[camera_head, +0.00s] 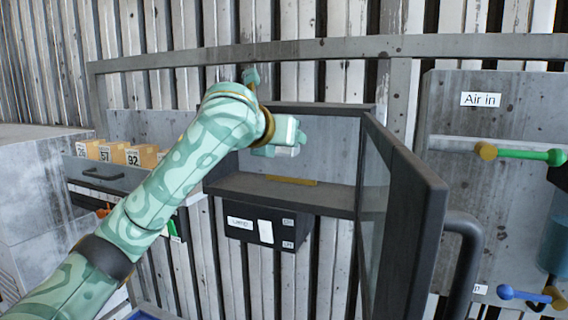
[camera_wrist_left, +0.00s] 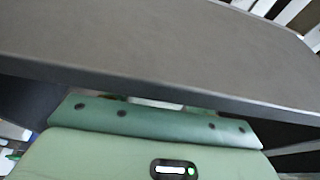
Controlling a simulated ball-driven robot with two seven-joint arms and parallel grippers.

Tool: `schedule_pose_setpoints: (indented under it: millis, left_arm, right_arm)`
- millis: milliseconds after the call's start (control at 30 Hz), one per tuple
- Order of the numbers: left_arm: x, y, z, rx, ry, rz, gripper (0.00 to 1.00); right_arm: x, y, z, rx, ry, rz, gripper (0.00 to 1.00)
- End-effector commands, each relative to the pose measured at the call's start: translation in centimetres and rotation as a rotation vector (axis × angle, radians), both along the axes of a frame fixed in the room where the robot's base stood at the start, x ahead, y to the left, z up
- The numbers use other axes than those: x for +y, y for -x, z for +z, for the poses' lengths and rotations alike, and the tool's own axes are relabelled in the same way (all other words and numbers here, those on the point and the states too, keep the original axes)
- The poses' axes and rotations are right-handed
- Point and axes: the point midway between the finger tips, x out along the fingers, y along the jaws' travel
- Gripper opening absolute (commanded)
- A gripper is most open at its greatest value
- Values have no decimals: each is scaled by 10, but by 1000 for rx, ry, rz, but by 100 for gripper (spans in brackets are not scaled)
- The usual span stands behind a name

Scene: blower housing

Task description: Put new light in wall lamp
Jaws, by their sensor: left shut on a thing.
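An open grey housing (camera_head: 285,190) with a hinged glass-paned door (camera_head: 405,220) swung out to the right is on the wall; I take it for the wall lamp. A flat yellow strip (camera_head: 291,181) lies on its inner floor. My left gripper (camera_head: 288,148) is in front of the housing's opening, in its upper left part, shut on a small pale thing that its fingers mostly hide. In the left wrist view a broad grey surface (camera_wrist_left: 160,50) covers the fingertips, and only a thin pale sliver shows behind the green gripper body. My right gripper is not in view.
A black switch box (camera_head: 265,226) with labels hangs under the housing. Numbered orange boxes (camera_head: 112,153) sit on a drawer unit at the left. At the right are an "Air in" panel (camera_head: 490,112), a green-handled valve (camera_head: 525,154) and a dark curved pipe (camera_head: 470,245).

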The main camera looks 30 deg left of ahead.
Motion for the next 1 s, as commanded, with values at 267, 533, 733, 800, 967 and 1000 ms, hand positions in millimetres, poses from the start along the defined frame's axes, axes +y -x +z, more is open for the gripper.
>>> schedule_pose_setpoints:
  millis: [267,533,733,800,967,1000]
  left_arm:
    - [0,-6,-32,1,-1,-1,26]
    - [0,-7,-66,4,1,-1,26]
    - [0,-9,-70,-1,-1,-1,26]
    - [0,-9,-70,-1,-1,-1,26]
    - [1,-9,-74,0,-2,-1,26]
    - [1,-9,-73,0,-2,-1,65]
  right_arm:
    - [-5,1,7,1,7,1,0]
    - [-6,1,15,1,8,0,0]
    - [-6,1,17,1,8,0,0]
    - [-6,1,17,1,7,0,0]
    - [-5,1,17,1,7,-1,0]
    - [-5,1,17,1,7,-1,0]
